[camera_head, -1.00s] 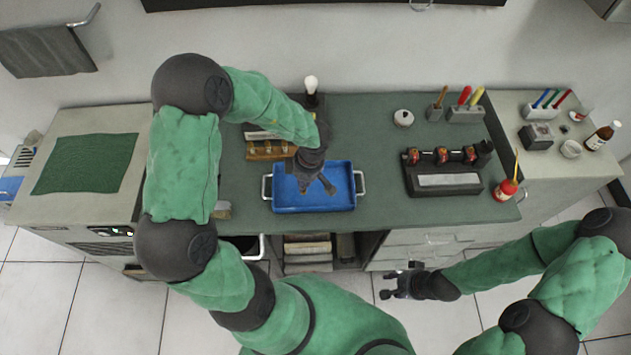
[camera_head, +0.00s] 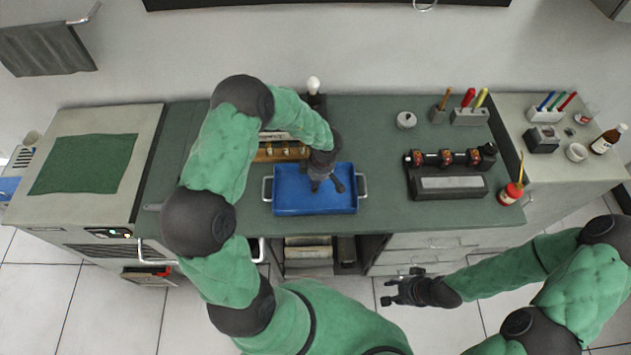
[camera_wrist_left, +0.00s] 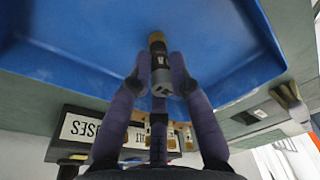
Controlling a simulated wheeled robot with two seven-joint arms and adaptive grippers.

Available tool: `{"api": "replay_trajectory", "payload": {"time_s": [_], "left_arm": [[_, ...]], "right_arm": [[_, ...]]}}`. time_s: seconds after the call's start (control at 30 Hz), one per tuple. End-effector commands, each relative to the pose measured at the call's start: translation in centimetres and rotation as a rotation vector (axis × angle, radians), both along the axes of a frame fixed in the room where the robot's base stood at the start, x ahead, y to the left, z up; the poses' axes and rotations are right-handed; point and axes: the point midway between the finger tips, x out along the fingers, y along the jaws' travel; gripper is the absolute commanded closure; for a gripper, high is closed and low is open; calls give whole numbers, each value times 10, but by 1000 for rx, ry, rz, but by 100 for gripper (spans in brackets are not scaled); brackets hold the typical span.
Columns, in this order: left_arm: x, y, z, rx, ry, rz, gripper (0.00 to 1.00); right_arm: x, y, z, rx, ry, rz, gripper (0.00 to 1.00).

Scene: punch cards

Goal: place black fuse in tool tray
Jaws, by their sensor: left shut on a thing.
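The blue tool tray (camera_head: 285,205) with metal side handles lies on the green bench top in the head view. Its blue floor also fills much of the left wrist view (camera_wrist_left: 75,65). My left gripper (camera_head: 328,189) is over the tray. In the left wrist view its fingers are shut on the black fuse (camera_wrist_left: 159,78), which has a brass-coloured end cap and points toward the tray floor. Whether the fuse touches the floor cannot be told. The fuse is hidden in the head view. My right gripper (camera_head: 387,292) is open and empty in front of the bench.
A wooden fuse holder (camera_head: 272,153) stands behind the tray; a FUSES label (camera_wrist_left: 82,129) shows in the left wrist view. A dark stand (camera_head: 445,183) with red-and-black parts sits to the right. A red jar (camera_head: 508,194) is near the right edge. The bench between tray and stand is clear.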

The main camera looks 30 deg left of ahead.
Motion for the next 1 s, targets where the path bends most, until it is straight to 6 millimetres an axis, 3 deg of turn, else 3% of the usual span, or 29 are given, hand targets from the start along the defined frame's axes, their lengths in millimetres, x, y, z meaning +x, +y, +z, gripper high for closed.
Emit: {"api": "replay_trajectory", "payload": {"time_s": [0.27, 0.3, 0.4, 0.8, 1.0], "left_arm": [[0, 0, -1, 0, 0, 0, 100], [0, 0, -1, 0, -1, 0, 77], [0, 0, -1, 0, -1, 0, 56], [1, 0, 2, 0, -3, 1, 56], [3, -4, 33, 1, -6, -2, 56]], "right_arm": [[0, 0, 2, 0, 0, 0, 60], [0, 0, 2, 0, 0, 0, 60], [0, 0, 2, 0, 0, 0, 60], [0, 0, 0, 0, 0, 0, 60], [0, 0, 8, 0, 0, 0, 60]]}}
